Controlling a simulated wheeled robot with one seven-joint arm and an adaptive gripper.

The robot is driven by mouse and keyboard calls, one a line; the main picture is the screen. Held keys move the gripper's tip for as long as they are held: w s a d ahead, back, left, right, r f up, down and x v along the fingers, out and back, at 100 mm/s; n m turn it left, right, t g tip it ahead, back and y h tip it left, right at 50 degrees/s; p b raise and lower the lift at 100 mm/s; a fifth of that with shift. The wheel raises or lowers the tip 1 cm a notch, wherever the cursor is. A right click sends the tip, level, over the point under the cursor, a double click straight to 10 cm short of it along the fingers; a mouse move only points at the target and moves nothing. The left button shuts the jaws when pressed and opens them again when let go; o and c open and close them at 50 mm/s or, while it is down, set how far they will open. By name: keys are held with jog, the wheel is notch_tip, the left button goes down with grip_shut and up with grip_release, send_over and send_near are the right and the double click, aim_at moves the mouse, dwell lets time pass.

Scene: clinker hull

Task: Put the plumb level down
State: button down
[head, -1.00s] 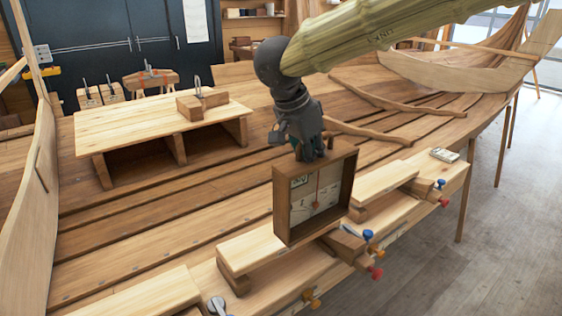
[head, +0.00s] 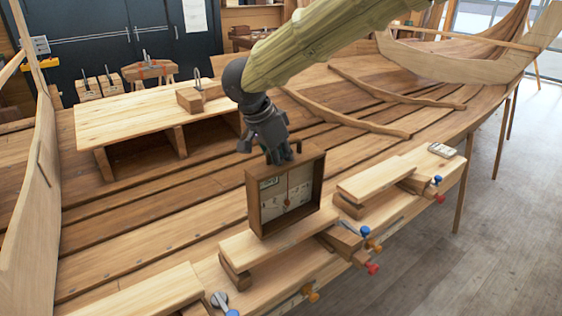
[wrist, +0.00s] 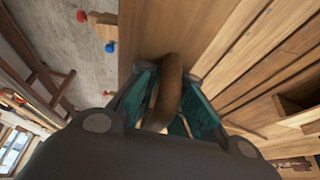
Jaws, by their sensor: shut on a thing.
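The plumb level (head: 254,201) is a square wooden box frame with a pale dial face and a thin red pointer. In the head view it stands upright over a light plank (head: 262,247) on the hull's near side. Its lower edge is at or just above the plank; I cannot tell whether they touch. My gripper (head: 283,156) is above it, shut on its top handle. In the wrist view, the curved brown handle (wrist: 167,90) lies between the gripper's teal fingers.
Another raised plank (head: 376,180) lies to the right, with a small pale device (head: 442,150) beyond it. Clamps with blue, orange and red knobs (head: 372,268) stick out along the near edge. A low wooden bench (head: 140,108) stands behind on the left.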

jog(key=shift+f, duration=0.65)
jog(key=shift+f+p, duration=0.35)
jog(key=c, duration=1.6)
grip_release()
jog(key=shift+d+f, duration=0.1)
jog(key=shift+o, duration=0.2)
jog(key=b+v, duration=0.3)
jog(key=v, duration=1)
jog(key=shift+d, duration=0.15)
